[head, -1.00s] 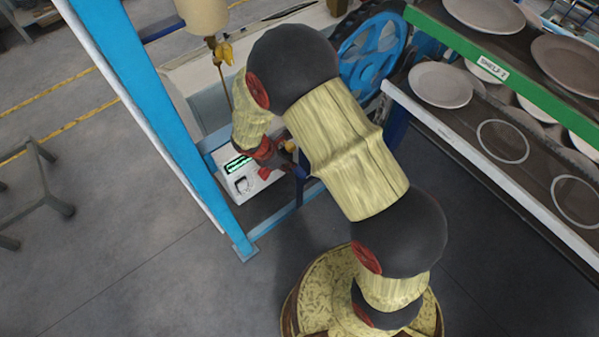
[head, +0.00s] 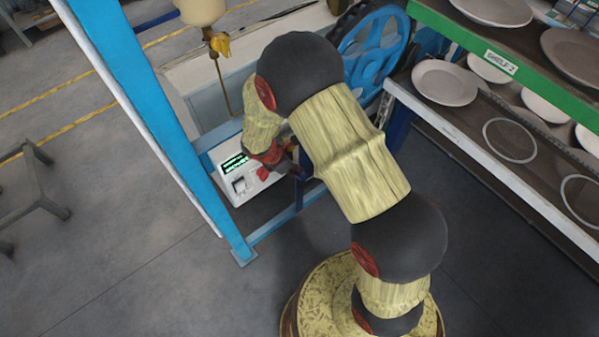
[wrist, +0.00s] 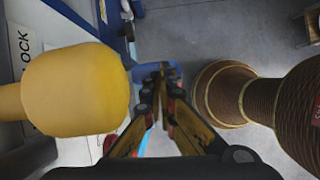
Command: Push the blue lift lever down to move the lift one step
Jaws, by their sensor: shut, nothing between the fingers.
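In the wrist view, my gripper (wrist: 161,82) is shut and empty. A blue piece (wrist: 143,73) shows right behind its fingertips; it looks like the blue lift lever, but its full shape is hidden. I cannot tell whether the fingertips touch it. In the head view, my gripper is mostly hidden by my arm, near the right side of a white control box (head: 238,184) with a green display. The lever cannot be made out there.
A large yellow knob (wrist: 78,90) stands close on the left of the wrist view, beside my gripper. A blue frame post (head: 155,125) rises left of my arm. A plate rack (head: 500,175) stands at right. Open floor (head: 130,270) lies at lower left.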

